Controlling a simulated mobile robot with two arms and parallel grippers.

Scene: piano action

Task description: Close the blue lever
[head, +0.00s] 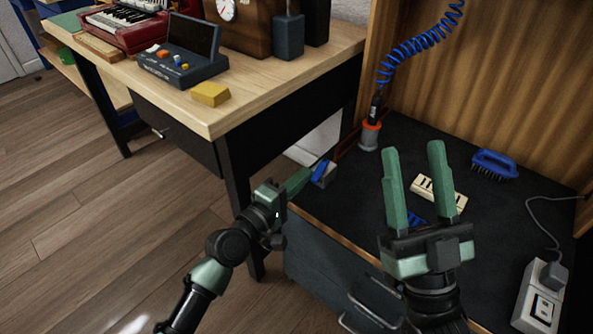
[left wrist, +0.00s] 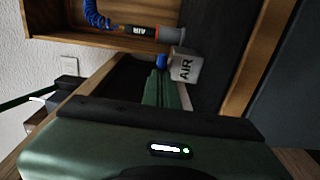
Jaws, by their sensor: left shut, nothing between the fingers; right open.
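The blue lever (head: 319,168) sits on a small grey block at the left edge of the dark bench top. My right gripper (head: 416,150) is open and empty over the bench, right of the block.
A blue coiled hose (head: 418,45) leads to a nozzle in a grey holder (head: 368,137) behind the lever. A cream slotted piece (head: 437,190), a blue brush (head: 494,163) and a power strip (head: 539,297) lie to the right. A wooden desk (head: 240,105) stands at left.

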